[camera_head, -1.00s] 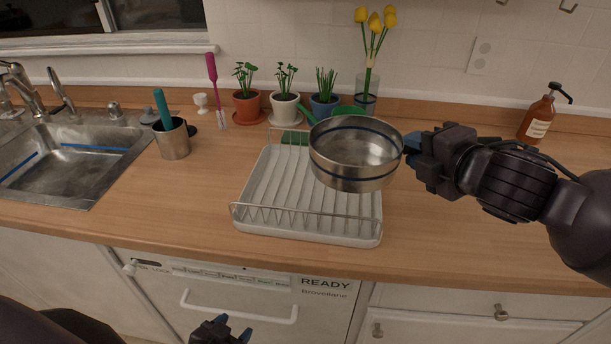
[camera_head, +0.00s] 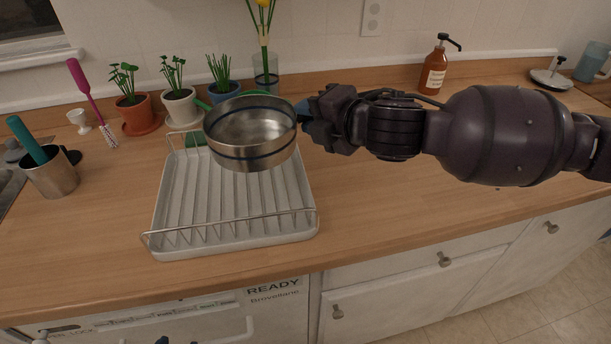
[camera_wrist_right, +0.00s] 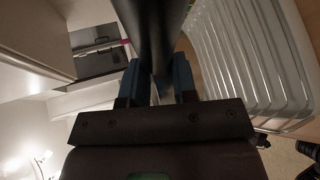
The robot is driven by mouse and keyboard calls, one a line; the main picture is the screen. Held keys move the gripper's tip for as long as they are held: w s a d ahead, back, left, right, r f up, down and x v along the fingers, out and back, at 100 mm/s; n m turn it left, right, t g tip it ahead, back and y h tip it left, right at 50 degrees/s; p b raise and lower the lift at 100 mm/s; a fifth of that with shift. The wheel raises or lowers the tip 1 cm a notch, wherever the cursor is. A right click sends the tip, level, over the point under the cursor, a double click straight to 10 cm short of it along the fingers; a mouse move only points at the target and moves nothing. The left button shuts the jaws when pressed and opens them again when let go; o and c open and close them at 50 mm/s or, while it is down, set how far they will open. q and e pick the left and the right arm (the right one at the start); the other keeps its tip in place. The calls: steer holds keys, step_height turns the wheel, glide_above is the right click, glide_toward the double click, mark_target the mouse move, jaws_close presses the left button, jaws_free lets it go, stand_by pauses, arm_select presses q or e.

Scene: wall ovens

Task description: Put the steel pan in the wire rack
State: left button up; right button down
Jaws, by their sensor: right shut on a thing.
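The steel pan (camera_head: 252,152), round with a dark blue band, is held upright above the back of the wire rack (camera_head: 165,250). The rack is a white ribbed tray with wire rails, and the pan hides part of its back. My right gripper (camera_head: 303,114) comes in from the right and is shut on the pan's right side. In the right wrist view the pan (camera_wrist_right: 152,35) shows as a dark shape between the blue fingers, and the rack (camera_wrist_right: 250,60) lies to the right. Only small dark tips of my left gripper (camera_head: 163,340) show at the bottom edge.
Potted plants (camera_head: 180,105) and a vase with yellow flowers (camera_head: 265,70) stand behind the rack. A steel cup (camera_head: 52,175) with a teal-handled tool is at the left. A brown soap bottle (camera_head: 433,70) stands at the back. The counter right of the rack is clear.

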step_height(320, 180, down, 8)
steer(key=shift+b, duration=0.75)
step_height(320, 180, down, 5)
steer(key=shift+f+b, duration=0.2)
steer(key=shift+b, duration=0.5)
steer(key=shift+f, duration=0.15)
steer(key=c, duration=1.2)
jaws_free()
arm_select(q)
steer(key=shift+w+d+f, duration=0.2)
steer(key=shift+w+f, duration=0.4)
steer(key=shift+f, duration=0.25)
